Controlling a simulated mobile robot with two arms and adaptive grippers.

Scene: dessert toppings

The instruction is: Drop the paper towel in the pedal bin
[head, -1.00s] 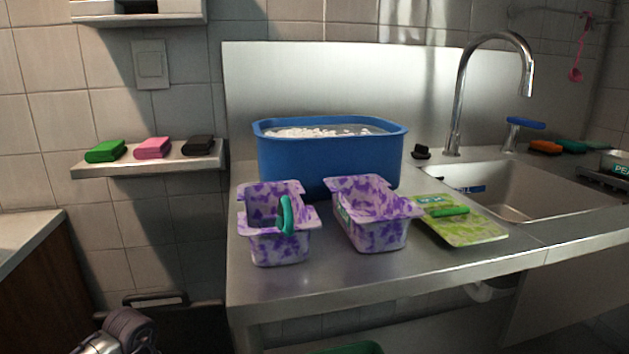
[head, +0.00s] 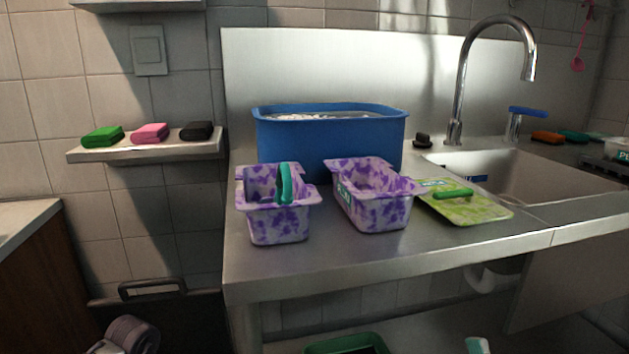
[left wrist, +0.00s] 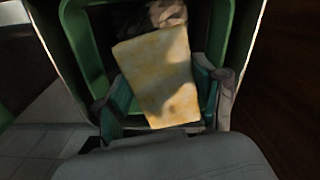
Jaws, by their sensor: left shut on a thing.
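In the left wrist view, my left gripper (left wrist: 163,88) is shut on a pale yellow, flat paper towel (left wrist: 158,75), with a teal-padded finger on each side. Behind the towel is the dark opening of a green bin (left wrist: 82,45), which I take for the pedal bin. The towel lies in line with the opening; its height relative to the rim is hard to tell. In the head view, part of a green rim (head: 318,346) shows at the bottom edge. A pale teal piece (head: 478,346) at that edge may be my right gripper's fingertip; its jaws are hidden.
The steel counter (head: 300,265) overhangs the green rim. On it stand a blue tub (head: 330,145), two purple-blotched containers (head: 280,225) (head: 378,212) and a green board (head: 470,210). A crumpled, pale brown thing (left wrist: 165,14) shows inside the bin opening.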

